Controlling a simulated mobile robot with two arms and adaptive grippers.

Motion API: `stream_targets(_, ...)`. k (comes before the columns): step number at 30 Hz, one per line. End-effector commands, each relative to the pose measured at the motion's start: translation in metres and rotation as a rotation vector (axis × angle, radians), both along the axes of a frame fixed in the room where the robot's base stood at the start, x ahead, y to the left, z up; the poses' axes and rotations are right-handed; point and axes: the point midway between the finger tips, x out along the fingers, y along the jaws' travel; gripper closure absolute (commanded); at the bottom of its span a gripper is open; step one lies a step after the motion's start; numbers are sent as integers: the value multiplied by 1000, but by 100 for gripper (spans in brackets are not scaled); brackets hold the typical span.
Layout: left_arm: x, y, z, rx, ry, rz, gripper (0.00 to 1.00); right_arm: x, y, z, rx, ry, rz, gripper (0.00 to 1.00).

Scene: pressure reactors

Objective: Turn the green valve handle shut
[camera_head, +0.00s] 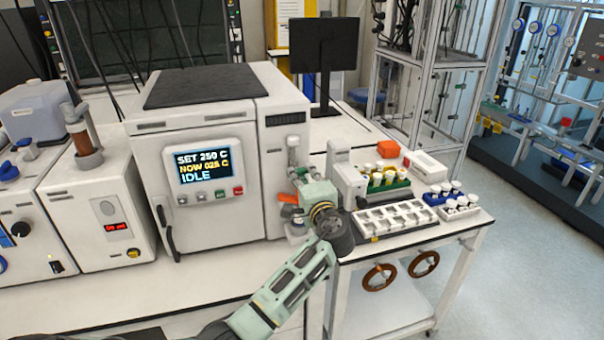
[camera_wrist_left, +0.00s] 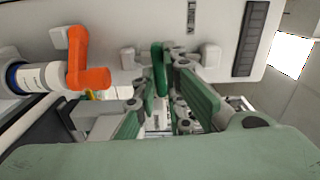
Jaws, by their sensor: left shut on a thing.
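The green valve handle (camera_wrist_left: 159,66) shows in the left wrist view as a narrow green lever against the white machine side. My left gripper (camera_wrist_left: 163,88) is shut on it, with the green finger pads on both sides. In the head view my left gripper (camera_head: 300,178) is at the right side of the white reactor cabinet (camera_head: 205,130), and it hides the green handle there. My right gripper is not in view.
An orange handle (camera_wrist_left: 90,62) on a white-and-blue cylinder (camera_wrist_left: 38,77) is close by on the left in the wrist view. A white sample tray (camera_head: 395,217) and vial racks (camera_head: 384,189) stand right of the gripper. A dark monitor (camera_head: 324,46) is behind.

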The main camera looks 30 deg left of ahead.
Motion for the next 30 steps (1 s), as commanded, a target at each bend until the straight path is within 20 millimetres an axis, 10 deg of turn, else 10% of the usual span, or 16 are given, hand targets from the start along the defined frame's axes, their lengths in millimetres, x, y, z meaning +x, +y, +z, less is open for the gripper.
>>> stream_targets(22, 0, -1, -2, 60, 71, -3, 100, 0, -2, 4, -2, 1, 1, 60)
stream_targets(30, 0, -1, -2, 58, 70, -2, 71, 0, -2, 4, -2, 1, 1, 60)
